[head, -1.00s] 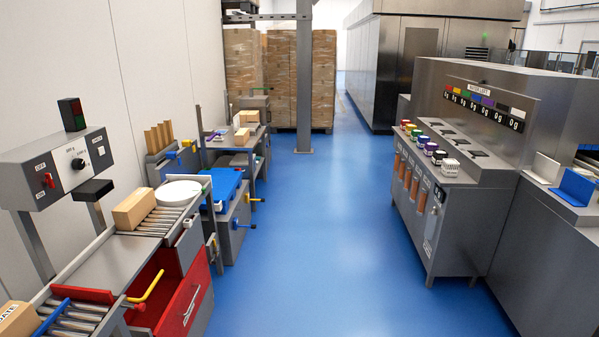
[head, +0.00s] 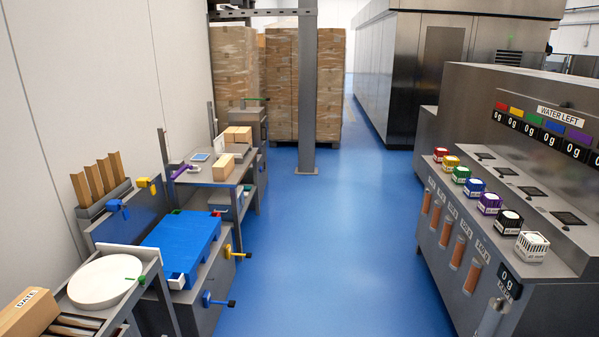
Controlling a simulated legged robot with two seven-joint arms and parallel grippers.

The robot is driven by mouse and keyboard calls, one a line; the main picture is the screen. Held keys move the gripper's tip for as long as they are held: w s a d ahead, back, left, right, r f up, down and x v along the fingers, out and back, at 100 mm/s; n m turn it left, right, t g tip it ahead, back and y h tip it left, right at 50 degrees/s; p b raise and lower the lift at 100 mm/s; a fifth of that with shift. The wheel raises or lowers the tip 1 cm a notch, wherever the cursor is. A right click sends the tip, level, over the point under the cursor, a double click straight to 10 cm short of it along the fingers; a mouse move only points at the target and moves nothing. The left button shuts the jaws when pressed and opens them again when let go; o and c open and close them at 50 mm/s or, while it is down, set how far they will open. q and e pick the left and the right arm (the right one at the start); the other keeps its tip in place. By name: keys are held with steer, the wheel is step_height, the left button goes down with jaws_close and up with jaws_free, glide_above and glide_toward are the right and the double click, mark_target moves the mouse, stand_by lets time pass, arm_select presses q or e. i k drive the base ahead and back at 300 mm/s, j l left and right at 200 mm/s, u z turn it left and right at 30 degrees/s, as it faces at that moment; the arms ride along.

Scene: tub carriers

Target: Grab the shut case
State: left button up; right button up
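A closed brown cardboard case (head: 28,312) with a "DATE" label sits on the rollers at the lower left, cut off by the picture edge. Smaller closed brown boxes (head: 222,167) stand on a grey bench further ahead on the left, with more (head: 238,135) behind. I cannot tell from the picture alone which one is the case of the task. Neither of my grippers is in view.
A white round disc (head: 105,282) lies beyond the near case. A blue slab (head: 182,246) rests on a grey stand with protruding handles. A metal dispenser counter (head: 470,255) with coloured-lid jars lines the right. A post (head: 307,90) stands ahead. The blue floor (head: 310,250) between is clear.

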mark_target(222, 170)
steer(key=i, duration=2.6)
steer(key=i+u, duration=0.25)
steer(key=i, duration=0.3)
steer(key=i+l+u, duration=0.1)
steer(key=i+u, duration=0.2)
steer(key=i, duration=0.25)
steer(key=i+l+u, duration=0.25)
steer(key=i, duration=0.3)
steer(key=i+j+u, duration=0.15)
steer(key=i+u, duration=0.2)
steer(key=u, duration=0.15)
steer(key=i+u, duration=0.3)
steer(key=u, duration=0.15)
steer(key=i+l+u, duration=0.1)
steer(key=i+u, duration=0.25)
steer(key=u, duration=0.15)
